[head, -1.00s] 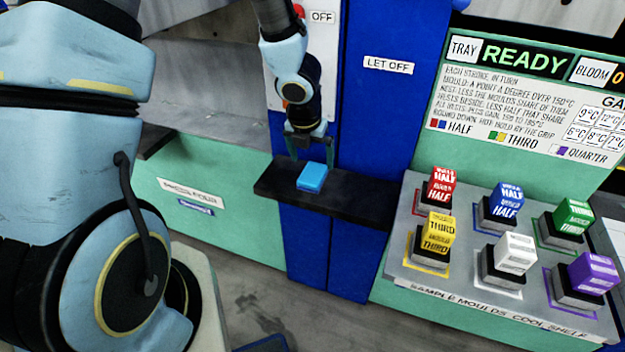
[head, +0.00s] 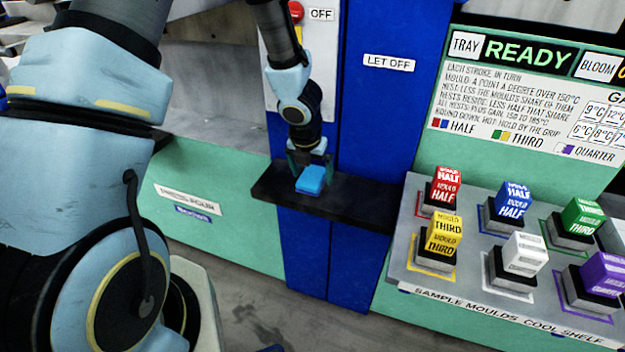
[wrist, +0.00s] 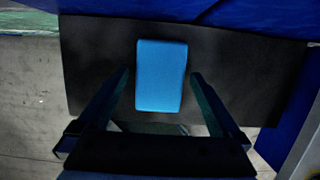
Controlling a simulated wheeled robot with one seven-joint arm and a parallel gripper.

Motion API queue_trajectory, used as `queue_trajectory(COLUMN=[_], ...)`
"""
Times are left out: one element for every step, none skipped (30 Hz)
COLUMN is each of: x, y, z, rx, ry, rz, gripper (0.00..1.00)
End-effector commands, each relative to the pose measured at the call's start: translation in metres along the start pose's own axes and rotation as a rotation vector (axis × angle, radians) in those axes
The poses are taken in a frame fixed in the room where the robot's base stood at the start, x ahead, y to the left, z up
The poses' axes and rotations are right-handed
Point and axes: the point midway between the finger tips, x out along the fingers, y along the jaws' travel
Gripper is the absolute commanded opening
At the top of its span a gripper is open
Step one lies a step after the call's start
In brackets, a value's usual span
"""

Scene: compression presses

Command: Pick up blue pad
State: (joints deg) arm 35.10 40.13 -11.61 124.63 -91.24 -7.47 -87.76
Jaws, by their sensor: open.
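The blue pad (head: 311,180) is a small light-blue block lying on a narrow black shelf (head: 350,204) in front of the blue column. My gripper (head: 307,164) is open just above and behind the pad in the head view. In the wrist view the pad (wrist: 161,76) lies ahead of my gripper (wrist: 160,75), with one finger on either side of its near part. Gaps show between the pad and both fingers, so neither looks to be touching it.
A grey shelf at right holds several coloured moulds, among them a red one (head: 446,186) and a yellow one (head: 441,236). The blue column (head: 385,125) stands close behind the black shelf, with a red button (head: 296,12) above. Open floor lies below.

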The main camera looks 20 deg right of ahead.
Motion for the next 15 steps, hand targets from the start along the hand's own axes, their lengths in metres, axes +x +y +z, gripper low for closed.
queue_trajectory(x=[0.0007,0.001,0.0015,0.002,0.0025,0.0031,0.0035,0.0039,0.0044,0.0046,0.0048,0.0048,0.0048,0.0048,0.0046], y=[0.0,0.0,0.0,0.0,0.0,0.0,-0.0001,-0.0001,-0.0001,-0.0001,-0.0001,-0.0001,-0.0001,-0.0001,-0.0001], z=[-0.0003,-0.0004,-0.0006,-0.0007,-0.0008,-0.001,-0.0012,-0.0013,-0.0014,-0.0015,-0.0015,-0.0015,-0.0015,-0.0015,-0.0015], rx=[0.0,0.0,0.0,0.0,0.0,0.0,0.0,0.0,0.0,0.0,0.0,0.0,0.0,0.0,0.0], ry=[0.0,0.0,0.0,0.0,0.0,0.0,0.0,0.0,0.0,0.0,0.0,0.0,0.0,0.0,0.0], rz=[0.0,0.0,0.0,0.0,0.0,0.0,0.0,0.0,0.0,0.0,0.0,0.0,0.0,0.0,0.0], gripper=[1.0,1.0,1.0,1.0,1.0,1.0,1.0,1.0,1.0,1.0,1.0,1.0,1.0,1.0,1.0])
